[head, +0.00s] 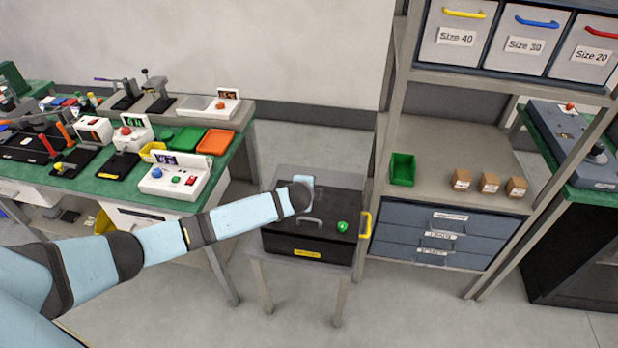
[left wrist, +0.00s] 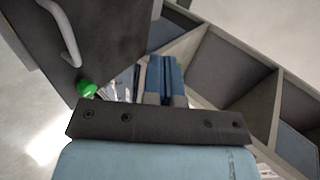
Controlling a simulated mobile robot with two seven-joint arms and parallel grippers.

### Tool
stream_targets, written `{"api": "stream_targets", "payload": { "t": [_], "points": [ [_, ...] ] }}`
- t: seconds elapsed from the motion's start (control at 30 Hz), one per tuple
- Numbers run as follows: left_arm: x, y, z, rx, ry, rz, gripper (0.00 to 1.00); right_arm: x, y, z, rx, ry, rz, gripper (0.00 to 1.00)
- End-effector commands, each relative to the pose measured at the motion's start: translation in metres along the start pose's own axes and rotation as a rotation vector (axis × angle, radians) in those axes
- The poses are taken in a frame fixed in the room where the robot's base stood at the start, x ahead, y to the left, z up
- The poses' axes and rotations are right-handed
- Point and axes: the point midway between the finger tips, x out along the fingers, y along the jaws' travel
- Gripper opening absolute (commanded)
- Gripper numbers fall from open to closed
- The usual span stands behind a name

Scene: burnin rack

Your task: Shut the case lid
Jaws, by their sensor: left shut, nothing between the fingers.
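The black case (head: 307,245) stands on a small grey table in the middle of the head view, with a yellow label on its front. Its dark lid (head: 285,238) carries a grey handle (head: 311,221) and a green knob (head: 342,226). The lid looks down or nearly down; I cannot tell whether it is fully closed. The left wrist view shows the dark panel (left wrist: 115,35), handle and knob close up at upper left. My left gripper (left wrist: 165,90) is shut and empty, beside the knob in that view. In the head view my wrist hides part of the lid's back.
A rack stands right of the case, with a green bin (head: 402,169), small brown boxes (head: 489,182) and blue drawers (head: 440,232). A yellow handle (head: 365,225) sits at the case's right side. A green-topped workbench (head: 225,150) crowded with devices stands at left. Floor in front is clear.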

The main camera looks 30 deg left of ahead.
Motion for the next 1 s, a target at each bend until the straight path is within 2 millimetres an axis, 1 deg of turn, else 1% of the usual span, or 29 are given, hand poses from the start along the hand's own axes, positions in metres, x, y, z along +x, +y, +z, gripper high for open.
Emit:
{"api": "stream_targets", "payload": {
  "t": [0.03,0.1,0.27,0.4,0.53,0.7,1.0],
  "points": [
    [0.006,0.022,0.0,0.0,0.003,-0.038,0.0,0.009,-0.001,0.013,0.0,0.002,-0.002,0.95],
    [0.007,0.037,0.001,0.001,0.003,-0.102,0.0,0.016,-0.001,0.021,-0.001,0.005,-0.003,0.95],
    [0.011,0.068,0.001,0.001,0.005,-0.238,0.0,0.029,0.0,0.04,-0.001,0.007,-0.003,0.95],
    [0.015,0.086,0.002,0.0,0.003,-0.246,0.0,0.037,0.001,0.052,-0.002,0.007,-0.002,0.95],
    [0.02,0.101,0.002,0.0,0.003,-0.245,0.0,0.042,0.002,0.061,0.006,-0.004,-0.001,0.95],
    [0.025,0.112,0.003,0.002,0.003,-0.246,0.0,0.044,0.003,0.061,0.015,-0.004,0.0,0.95],
    [0.027,0.119,0.003,0.003,0.002,-0.246,0.0,0.046,0.002,0.062,0.024,-0.01,0.0,0.95]
  ]
}}
